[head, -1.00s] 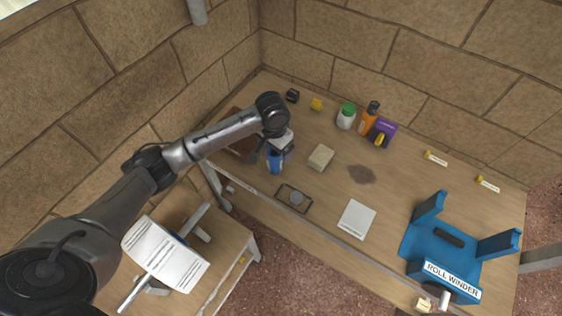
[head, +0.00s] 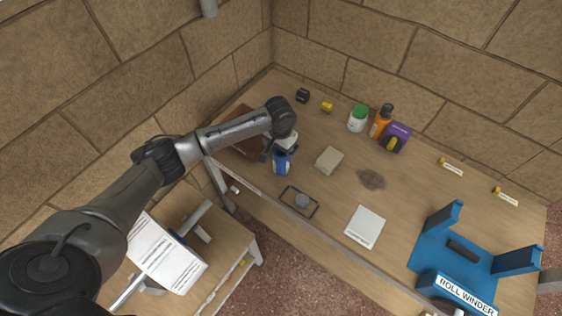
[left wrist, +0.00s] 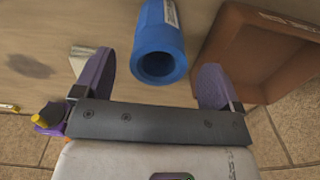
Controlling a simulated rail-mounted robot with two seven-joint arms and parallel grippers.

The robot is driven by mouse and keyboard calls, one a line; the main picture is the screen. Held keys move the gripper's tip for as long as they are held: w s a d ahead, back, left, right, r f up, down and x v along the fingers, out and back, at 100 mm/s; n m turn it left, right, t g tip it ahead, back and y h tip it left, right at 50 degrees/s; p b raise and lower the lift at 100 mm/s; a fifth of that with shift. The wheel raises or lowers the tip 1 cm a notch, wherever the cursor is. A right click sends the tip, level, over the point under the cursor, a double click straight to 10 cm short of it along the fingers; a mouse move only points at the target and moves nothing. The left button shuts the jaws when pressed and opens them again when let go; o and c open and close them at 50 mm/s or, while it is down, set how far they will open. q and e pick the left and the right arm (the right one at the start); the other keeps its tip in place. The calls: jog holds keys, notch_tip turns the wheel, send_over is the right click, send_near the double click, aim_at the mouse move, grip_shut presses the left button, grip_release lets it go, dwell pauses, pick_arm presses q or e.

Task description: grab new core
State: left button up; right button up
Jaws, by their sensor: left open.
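The blue core (head: 281,164) is a hollow tube with a pale label, standing on the table near its front-left edge in the head view. In the left wrist view the blue core (left wrist: 160,48) shows its open round end toward the camera. My left gripper (head: 282,152) is at the core in the head view. In the left wrist view my left gripper (left wrist: 156,82) is open, with its two purple fingers apart and the core's end between and slightly beyond them. No contact shows. My right gripper is not in view.
A brown open box (head: 243,145) stands close to the core; it also fills the right of the left wrist view (left wrist: 225,45). The blue roll winder (head: 463,255) stands at right.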

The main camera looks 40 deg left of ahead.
pick_arm(q)
jog(key=shift+w+f+b, duration=0.1)
jog(key=shift+f+b, duration=0.35)
jog(key=shift+f, duration=2.1)
jog(key=shift+c, duration=0.2)
jog(key=c, duration=1)
jog(key=shift+r, duration=0.1)
